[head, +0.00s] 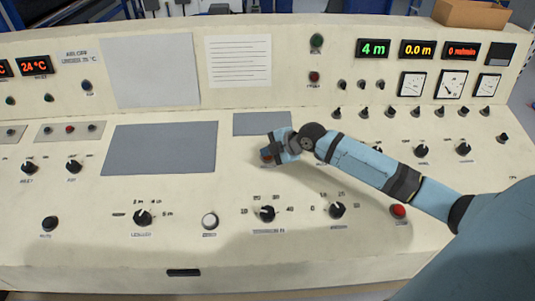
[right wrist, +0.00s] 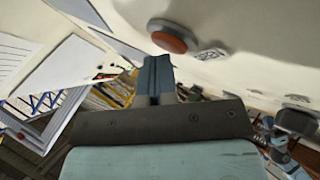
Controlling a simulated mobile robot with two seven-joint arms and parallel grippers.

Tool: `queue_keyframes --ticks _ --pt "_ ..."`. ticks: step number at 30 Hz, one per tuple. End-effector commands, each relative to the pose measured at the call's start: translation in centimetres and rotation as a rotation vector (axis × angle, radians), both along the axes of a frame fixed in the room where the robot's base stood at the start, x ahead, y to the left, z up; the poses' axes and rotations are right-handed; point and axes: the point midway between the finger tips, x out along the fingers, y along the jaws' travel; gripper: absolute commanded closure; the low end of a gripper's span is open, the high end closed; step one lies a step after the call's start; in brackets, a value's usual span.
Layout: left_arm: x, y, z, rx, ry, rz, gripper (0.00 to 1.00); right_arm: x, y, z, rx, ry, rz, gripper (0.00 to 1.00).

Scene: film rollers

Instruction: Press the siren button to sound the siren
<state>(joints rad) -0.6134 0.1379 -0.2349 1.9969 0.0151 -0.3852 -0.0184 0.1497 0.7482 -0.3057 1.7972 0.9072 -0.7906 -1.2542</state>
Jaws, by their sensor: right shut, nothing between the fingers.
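My right gripper (head: 272,150) is over the middle of the sloping cream control panel, with its fingers shut and empty. A red-orange button (head: 266,155) shows right at its fingertips, partly covered by them. In the right wrist view the shut fingers (right wrist: 155,72) point toward the panel, and the round red-orange button (right wrist: 172,36) in a grey collar is just beside their tips. I cannot tell whether they touch. The label by it is too small to read, so I cannot confirm it is the siren button. My left gripper is not in view.
Other buttons include a red one (head: 399,210) at the right, a white one (head: 210,220) and a black one (head: 49,223). Knobs (head: 268,212) stand along the front. A flat grey plate (head: 160,148) lies left of my gripper. Displays and dials (head: 451,84) line the raised back.

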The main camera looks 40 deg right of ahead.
Motion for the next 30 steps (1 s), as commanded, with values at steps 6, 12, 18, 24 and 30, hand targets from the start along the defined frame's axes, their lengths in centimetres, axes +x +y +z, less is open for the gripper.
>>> queue_keyframes --ticks 6,12,18,24,30 --pt "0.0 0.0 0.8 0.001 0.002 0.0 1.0 -0.2 0.1 0.9 -0.001 0.001 0.0 1.0" --pt "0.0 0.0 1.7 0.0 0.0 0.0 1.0 -0.3 0.2 1.8 0.0 0.0 0.0 1.0" --pt "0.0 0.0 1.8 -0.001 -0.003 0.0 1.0 -0.4 0.2 1.6 0.0 0.0 0.0 1.0" --pt "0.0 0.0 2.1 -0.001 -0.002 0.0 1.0 -0.4 0.2 2.0 0.0 0.0 0.0 1.0" --pt "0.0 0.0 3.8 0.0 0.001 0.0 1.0 -0.7 0.4 3.9 -0.001 0.001 0.001 1.0"
